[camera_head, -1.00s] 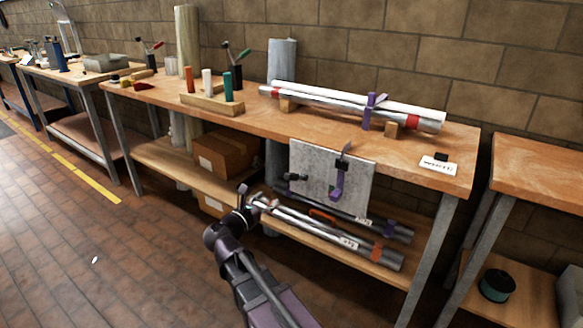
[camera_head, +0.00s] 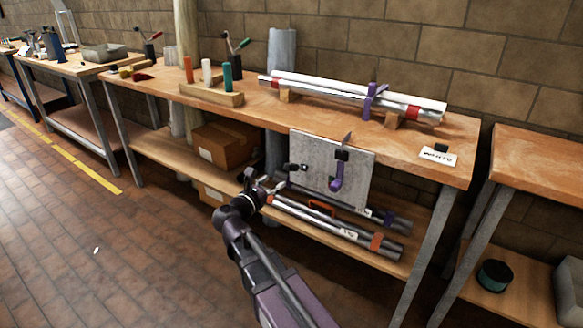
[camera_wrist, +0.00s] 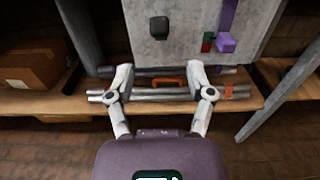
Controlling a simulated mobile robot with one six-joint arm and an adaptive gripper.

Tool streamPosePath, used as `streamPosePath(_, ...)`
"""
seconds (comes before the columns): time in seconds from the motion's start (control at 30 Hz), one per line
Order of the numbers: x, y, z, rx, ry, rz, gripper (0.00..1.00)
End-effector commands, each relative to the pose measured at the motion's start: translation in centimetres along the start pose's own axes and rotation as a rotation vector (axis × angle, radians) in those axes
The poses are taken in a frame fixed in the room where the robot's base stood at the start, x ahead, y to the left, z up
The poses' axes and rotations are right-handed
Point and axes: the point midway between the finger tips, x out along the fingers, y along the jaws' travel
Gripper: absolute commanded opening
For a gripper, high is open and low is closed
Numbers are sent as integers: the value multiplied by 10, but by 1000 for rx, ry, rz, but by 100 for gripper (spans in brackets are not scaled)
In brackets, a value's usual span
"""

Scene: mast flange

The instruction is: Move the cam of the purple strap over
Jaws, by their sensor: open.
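A purple strap (camera_head: 368,105) wraps around the silver tubes (camera_head: 300,84) on the bench top. A grey panel (camera_head: 310,168) hangs at the bench's front edge. A purple piece (camera_head: 337,178) with a dark block above it is on the panel's face. In the wrist view, a purple strip (camera_wrist: 228,15) runs down the panel to a purple block (camera_wrist: 226,43), with a small red and green piece (camera_wrist: 208,42) beside it. My gripper (camera_wrist: 160,72) is open and empty, below the panel's lower edge in that view. In the head view my gripper (camera_head: 268,186) is left of the panel.
A black knob (camera_wrist: 159,27) sticks out from the panel. Tubes (camera_head: 330,228) and an orange handle (camera_wrist: 168,82) are on the lower shelf below. A cardboard box (camera_head: 224,150) stands left on that shelf.

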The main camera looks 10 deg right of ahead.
Motion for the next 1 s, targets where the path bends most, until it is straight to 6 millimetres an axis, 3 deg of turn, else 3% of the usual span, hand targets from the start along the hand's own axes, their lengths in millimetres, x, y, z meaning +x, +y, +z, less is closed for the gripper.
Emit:
streamPosePath(0.6,84,1,0,0,0,-2,69)
streamPosePath(1.0,104,0,0,0,0,0,69)
